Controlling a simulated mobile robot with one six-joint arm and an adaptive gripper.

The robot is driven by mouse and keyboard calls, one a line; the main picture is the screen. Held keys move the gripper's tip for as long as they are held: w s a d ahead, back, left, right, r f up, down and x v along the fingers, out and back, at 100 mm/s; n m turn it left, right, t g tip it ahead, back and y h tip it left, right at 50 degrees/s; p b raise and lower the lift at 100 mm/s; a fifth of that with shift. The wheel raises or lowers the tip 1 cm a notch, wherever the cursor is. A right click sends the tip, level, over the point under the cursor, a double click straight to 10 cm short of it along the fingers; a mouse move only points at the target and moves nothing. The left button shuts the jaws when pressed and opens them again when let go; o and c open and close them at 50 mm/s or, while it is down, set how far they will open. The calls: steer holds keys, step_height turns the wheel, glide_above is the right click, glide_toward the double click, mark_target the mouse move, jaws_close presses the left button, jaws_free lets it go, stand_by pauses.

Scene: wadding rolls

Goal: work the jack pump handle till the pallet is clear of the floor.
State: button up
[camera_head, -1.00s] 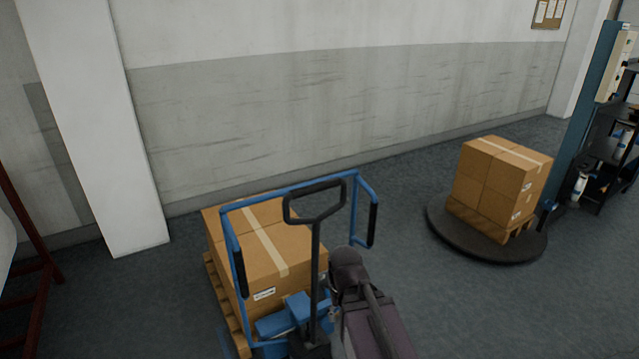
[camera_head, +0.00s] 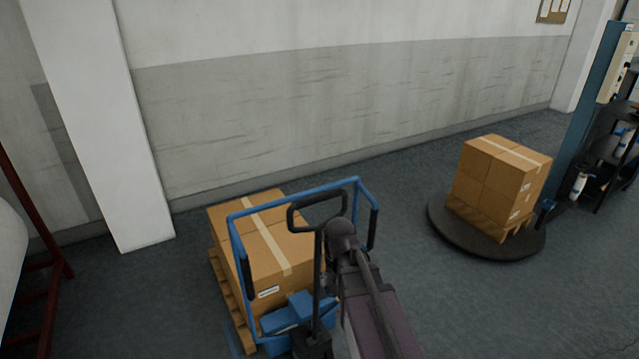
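The pump handle (camera_head: 317,267) is a dark bar with a loop grip at its top, standing almost upright at the near end of the blue pallet jack (camera_head: 302,308). A blue tubular frame (camera_head: 296,200) rises around it. A wooden pallet (camera_head: 229,300) with taped cardboard boxes (camera_head: 262,240) lies beyond the jack; its gap to the floor cannot be judged from here. My arm reaches up from the bottom, just right of the handle, its dark rounded joint near the loop. My gripper's fingers are not visible, and any contact with the handle is hidden.
A round dark turntable (camera_head: 445,232) at right carries another pallet of boxes (camera_head: 500,180). A blue mast (camera_head: 585,125) and dark shelving (camera_head: 612,150) stand beyond it. A white column (camera_head: 100,130) and red rack (camera_head: 40,290) are at left. Grey floor is clear between jack and turntable.

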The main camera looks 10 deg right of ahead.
mark_target(320, 195)
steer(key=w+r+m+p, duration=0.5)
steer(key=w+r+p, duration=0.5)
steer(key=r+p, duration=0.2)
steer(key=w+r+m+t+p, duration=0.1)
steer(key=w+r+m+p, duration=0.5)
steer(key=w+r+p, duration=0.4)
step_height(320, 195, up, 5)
steer(key=p, duration=0.3)
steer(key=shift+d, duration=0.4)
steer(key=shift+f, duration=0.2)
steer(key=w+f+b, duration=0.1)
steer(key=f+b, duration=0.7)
steer(key=b, duration=0.1)
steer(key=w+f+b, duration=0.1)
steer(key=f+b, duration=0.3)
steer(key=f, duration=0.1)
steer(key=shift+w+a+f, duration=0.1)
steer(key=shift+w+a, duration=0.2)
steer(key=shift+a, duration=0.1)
steer(key=shift+b, duration=0.3)
